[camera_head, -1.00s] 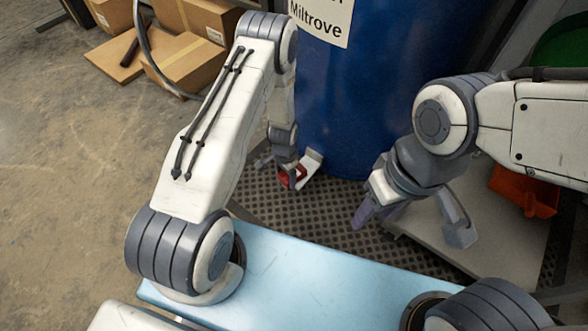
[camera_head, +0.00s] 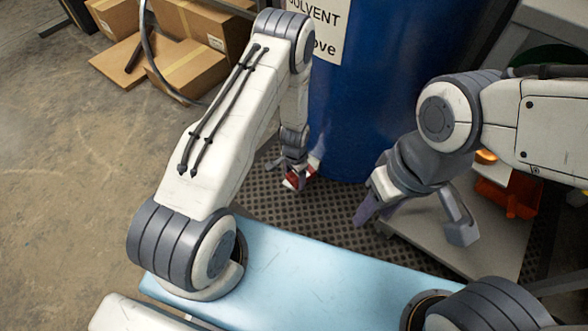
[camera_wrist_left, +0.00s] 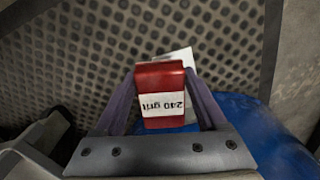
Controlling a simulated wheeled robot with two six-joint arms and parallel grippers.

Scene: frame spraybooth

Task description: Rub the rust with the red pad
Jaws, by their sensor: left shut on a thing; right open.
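A red pad (camera_wrist_left: 160,76) with a white "240 grit" label sits between the fingers of my left gripper (camera_wrist_left: 163,100), which is shut on it. In the head view the red pad (camera_head: 294,180) shows at the lower end of my left arm, just left of the base of the blue drum (camera_head: 355,120). A pale piece (camera_wrist_left: 178,56) shows behind the pad in the left wrist view; I cannot tell what it is. I see no rust clearly in either view. My right gripper (camera_head: 412,222) is open and empty, over the grey surface at the right.
A perforated dark floor mat (camera_head: 335,217) lies under the left gripper. The blue drum with a white label stands close behind. Cardboard boxes (camera_head: 190,65) are at the upper left. An orange object (camera_head: 508,195) lies at the right. The floor at left is clear.

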